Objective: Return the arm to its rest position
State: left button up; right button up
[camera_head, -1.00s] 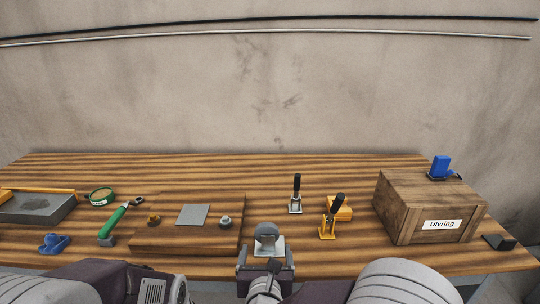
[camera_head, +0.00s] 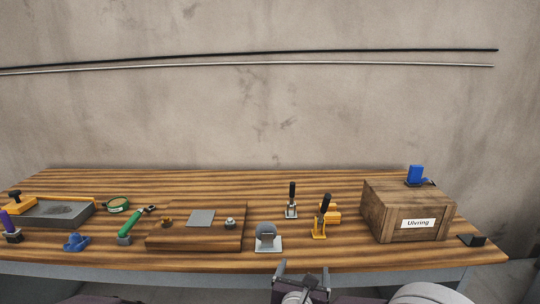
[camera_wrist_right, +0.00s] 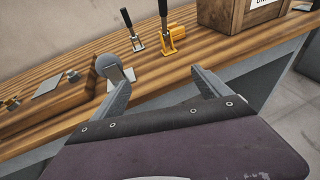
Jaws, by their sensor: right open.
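My right gripper (camera_head: 302,270) is low in the head view, in front of the table's front edge. In the right wrist view its two fingers (camera_wrist_right: 163,82) are spread apart with nothing between them. Past the fingers lies the wooden table (camera_head: 120,178). A grey round-topped piece on a light plate (camera_head: 268,236) stands near the front edge, to the left of the gripper in the head view. My left gripper does not show in either view.
On the table are a wooden board (camera_head: 190,238), a black-handled clamp (camera_head: 291,203), an orange clamp (camera_head: 321,222), a wooden crate (camera_head: 378,208), a green-handled tool (camera_head: 133,222), a blue piece (camera_head: 76,241) and a grey tray (camera_head: 62,211). Space in front of the table looks free.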

jog(key=s+d+f+m+g+h, duration=0.2)
jog(key=s+d+m+g+h, duration=0.15)
jog(key=d, duration=0.45)
jog(key=s+d+f+m+g+h, duration=0.1)
jog(key=s+d+m+g+h, duration=0.1)
jog(key=d+m, duration=0.5)
jog(key=s+d+f+m+g+y, duration=0.2)
jog(key=s+d+f+m+g, duration=0.15)
jog(key=s+m, duration=0.3)
jog(key=s+d+f+m+g+y, duration=0.1)
jog(key=s+d+f+m+g, duration=0.1)
jog(key=s+f+m+g, duration=0.45)
jog(key=s+a+f+m+t+y, duration=0.1)
jog(key=a+f+m+t+y, duration=0.1)
jog(key=a+m+y, duration=0.55)
pick_arm(q)
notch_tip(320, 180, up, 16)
jog(key=p, duration=1.6)
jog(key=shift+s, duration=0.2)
pick_arm(e)
jog(key=a+r+m, duration=0.1)
jog(key=r, duration=0.7)
jog(key=a+r+m+h, duration=0.1)
jog(key=a+r, duration=0.1)
jog(key=r, duration=0.6)
jog(key=shift+w+a+r, duration=0.2)
jog(key=shift+w+a, duration=0.1)
jog(key=shift+w, duration=0.05)
